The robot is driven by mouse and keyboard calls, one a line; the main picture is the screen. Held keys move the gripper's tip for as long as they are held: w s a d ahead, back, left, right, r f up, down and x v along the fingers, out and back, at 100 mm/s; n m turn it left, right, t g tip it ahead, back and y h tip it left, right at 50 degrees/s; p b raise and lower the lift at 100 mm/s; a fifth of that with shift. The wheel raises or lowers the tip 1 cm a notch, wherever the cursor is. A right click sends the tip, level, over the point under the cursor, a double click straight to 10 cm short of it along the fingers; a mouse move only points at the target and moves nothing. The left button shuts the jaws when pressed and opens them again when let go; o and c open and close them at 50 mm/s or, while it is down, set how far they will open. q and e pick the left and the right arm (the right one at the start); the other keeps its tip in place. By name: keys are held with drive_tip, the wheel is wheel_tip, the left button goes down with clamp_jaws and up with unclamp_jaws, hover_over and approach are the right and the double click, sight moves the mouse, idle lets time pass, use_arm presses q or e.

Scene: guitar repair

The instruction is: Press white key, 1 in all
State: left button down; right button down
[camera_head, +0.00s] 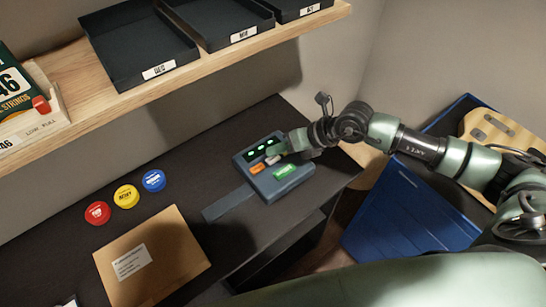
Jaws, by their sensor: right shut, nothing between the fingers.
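A small blue-grey device (270,188) sits on the dark desk, with a lit green display on top and orange and green keys in front. The white key (273,160) shows as a small pale patch between the orange key (257,168) and my right gripper. My right gripper (282,150) comes in from the right and is shut and empty, its tip over the device's right part, close to the white key. I cannot tell whether it touches the key. The green key (285,170) lies in front, uncovered. My left gripper is not in view.
Red (97,212), yellow (126,196) and blue (153,180) round buttons or tins stand on the desk at left. A cardboard box (150,258) lies in front of them. A wooden shelf (90,110) with dark trays hangs above. A blue bin (410,215) stands at right.

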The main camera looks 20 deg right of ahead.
sight(277, 159)
drive_tip(key=shift+f, duration=0.35)
drive_tip(key=shift+f+b, duration=0.5)
drive_tip(key=shift+b, duration=0.05)
idle(0.4)
drive_tip(key=shift+r, duration=0.1)
drive_tip(key=shift+r+p, duration=0.7)
drive_tip(key=shift+r, duration=0.1)
wheel_tip(277, 159, up, 5)
drive_tip(key=p, duration=0.4)
idle(0.5)
idle(0.4)
